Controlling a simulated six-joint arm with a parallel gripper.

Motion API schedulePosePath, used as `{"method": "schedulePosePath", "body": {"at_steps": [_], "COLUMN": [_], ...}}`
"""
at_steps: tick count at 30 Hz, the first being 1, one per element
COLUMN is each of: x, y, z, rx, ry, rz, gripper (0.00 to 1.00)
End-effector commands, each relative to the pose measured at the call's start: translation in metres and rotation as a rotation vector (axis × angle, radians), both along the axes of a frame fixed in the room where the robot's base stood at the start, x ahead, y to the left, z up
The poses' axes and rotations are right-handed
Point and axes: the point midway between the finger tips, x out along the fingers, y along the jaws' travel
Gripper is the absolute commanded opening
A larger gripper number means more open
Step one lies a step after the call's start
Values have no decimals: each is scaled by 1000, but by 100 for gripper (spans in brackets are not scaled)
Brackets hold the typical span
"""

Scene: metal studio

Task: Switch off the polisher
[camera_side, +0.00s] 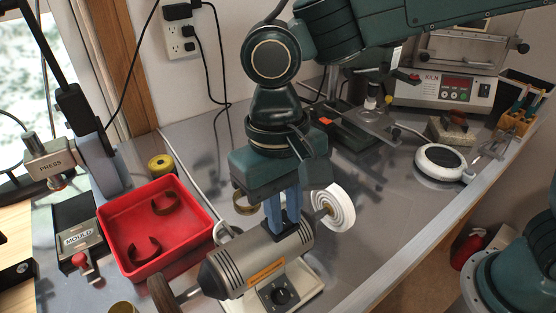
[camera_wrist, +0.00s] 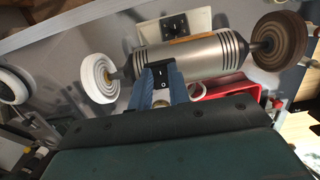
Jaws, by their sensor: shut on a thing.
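The polisher (camera_side: 262,262) is a grey motor with an orange label on a cream base, with a dial (camera_side: 282,296) on the front. It has a white wheel (camera_side: 333,209) at its right end and a brown wheel (camera_side: 163,294) at its left. In the wrist view the polisher (camera_wrist: 200,60) lies across the top. A black switch (camera_wrist: 161,71) with a white mark sits on its body. My gripper (camera_side: 281,226) points down onto the top of the polisher, its blue fingers (camera_wrist: 158,88) at either side of the switch and shut on it. The fingers partly hide the switch.
A red tray (camera_side: 137,272) with curved brown pieces stands left of the polisher. A mould (camera_side: 82,237) and press (camera_side: 50,168) are further left. A kiln (camera_side: 446,90) stands at the back right, with a round white-rimmed pad (camera_side: 440,160) nearer. The bench right of the white wheel is clear.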

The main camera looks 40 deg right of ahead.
Motion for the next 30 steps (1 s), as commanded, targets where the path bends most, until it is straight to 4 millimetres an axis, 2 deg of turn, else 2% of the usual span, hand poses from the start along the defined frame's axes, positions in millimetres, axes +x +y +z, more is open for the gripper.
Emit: {"method": "schedulePosePath", "body": {"at_steps": [16, 29, 30], "x": [4, 4, 4], "y": [3, 2, 2], "z": [1, 2, 2], "rx": [7, 5, 5], "ry": [127, 142, 142], "rz": [7, 10, 10], "gripper": [0, 0, 20]}}
